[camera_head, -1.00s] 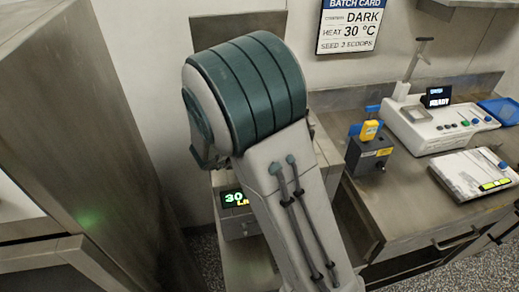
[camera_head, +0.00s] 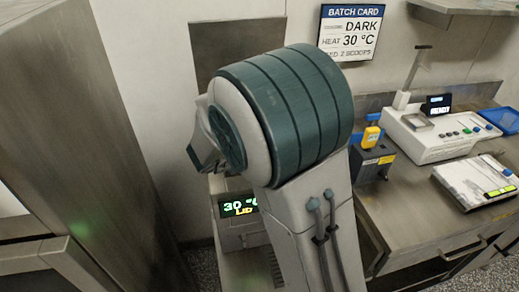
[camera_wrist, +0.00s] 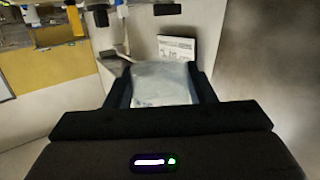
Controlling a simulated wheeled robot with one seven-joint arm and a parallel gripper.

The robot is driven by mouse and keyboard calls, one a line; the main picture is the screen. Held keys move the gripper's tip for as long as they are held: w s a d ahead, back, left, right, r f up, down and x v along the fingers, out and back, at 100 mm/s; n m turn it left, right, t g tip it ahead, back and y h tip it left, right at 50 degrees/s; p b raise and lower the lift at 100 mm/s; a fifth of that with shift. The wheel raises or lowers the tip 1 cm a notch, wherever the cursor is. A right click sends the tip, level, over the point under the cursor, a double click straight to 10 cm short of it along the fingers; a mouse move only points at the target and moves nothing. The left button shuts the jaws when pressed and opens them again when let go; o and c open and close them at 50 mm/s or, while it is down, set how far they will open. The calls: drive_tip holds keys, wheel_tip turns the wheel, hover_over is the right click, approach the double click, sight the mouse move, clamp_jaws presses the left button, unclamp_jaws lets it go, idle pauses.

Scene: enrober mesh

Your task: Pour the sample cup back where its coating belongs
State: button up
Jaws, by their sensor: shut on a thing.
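My gripper (camera_wrist: 162,86) is shut on a pale, whitish cup (camera_wrist: 161,84), which sits between the two dark fingers in the wrist view. The cup's contents cannot be made out. In the head view my arm covers the middle, and the cup cannot be seen there. A grey unit with a lit display (camera_head: 240,207) reading 30 °C and LID stands low behind my arm. Its top is mostly hidden. The batch card (camera_head: 349,33) on the wall reads DARK, heat 30 °C, seed 2 scoops.
On the right counter stand a dark box with a yellow piece (camera_head: 372,135), a white instrument (camera_head: 440,130), a white tray-like board (camera_head: 475,182) and a blue tray (camera_head: 500,120). A tall metal cabinet (camera_head: 75,120) fills the left. A wall panel (camera_head: 236,55) is behind my arm.

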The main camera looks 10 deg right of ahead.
drive_tip(key=shift+r, duration=0.15)
wheel_tip(320, 180, up, 5)
drive_tip(key=p, duration=0.5)
idle(0.5)
